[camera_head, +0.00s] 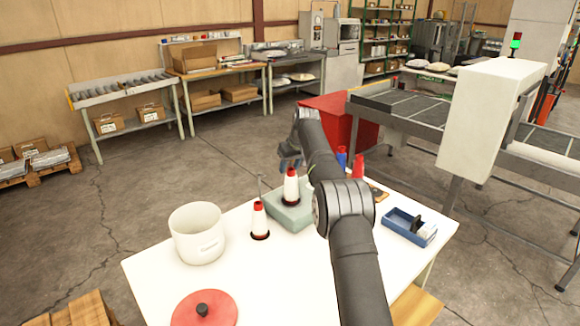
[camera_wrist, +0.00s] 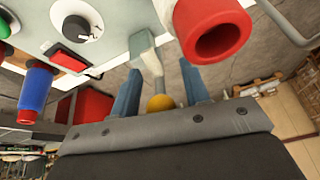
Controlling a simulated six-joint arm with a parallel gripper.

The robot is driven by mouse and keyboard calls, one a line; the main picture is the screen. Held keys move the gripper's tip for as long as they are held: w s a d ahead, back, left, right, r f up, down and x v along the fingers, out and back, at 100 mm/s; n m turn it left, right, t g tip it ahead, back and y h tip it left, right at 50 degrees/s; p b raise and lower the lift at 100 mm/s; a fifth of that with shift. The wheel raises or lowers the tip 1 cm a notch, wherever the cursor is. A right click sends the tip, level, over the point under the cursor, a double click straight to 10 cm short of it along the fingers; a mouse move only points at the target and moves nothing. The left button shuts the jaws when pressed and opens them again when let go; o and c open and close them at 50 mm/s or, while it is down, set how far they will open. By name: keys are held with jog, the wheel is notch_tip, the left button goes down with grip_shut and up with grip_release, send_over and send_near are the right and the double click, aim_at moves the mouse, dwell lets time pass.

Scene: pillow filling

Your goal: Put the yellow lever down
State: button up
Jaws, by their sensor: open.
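The yellow lever shows in the wrist view as a round yellow knob (camera_wrist: 160,102) on a pale grey shaft, joined to the pale green machine box (camera_head: 285,218). My gripper (camera_wrist: 160,92) is open, with one blue finger on each side of the knob. A gap shows between the knob and each finger. In the head view my gripper (camera_head: 290,157) is above the far side of the box, and I cannot make out the knob there.
A red-tipped white cone (camera_head: 291,188) stands on the box, close to the fingers in the wrist view. Another cone (camera_head: 259,220) stands beside it. A white pot (camera_head: 198,235), red lid (camera_head: 205,310) and blue tray (camera_head: 408,227) are on the table. A dial (camera_wrist: 78,20) and red switch (camera_wrist: 70,58) show on the box.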

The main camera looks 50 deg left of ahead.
jog(key=shift+f, duration=0.1)
grip_shut()
jog(key=shift+d+y, duration=0.1)
jog(key=shift+y, duration=0.2)
jog(key=shift+d+y, duration=0.15)
jog(key=shift+y, duration=0.25)
jog(key=shift+f, duration=0.1)
grip_release()
jog(key=shift+d, duration=0.1)
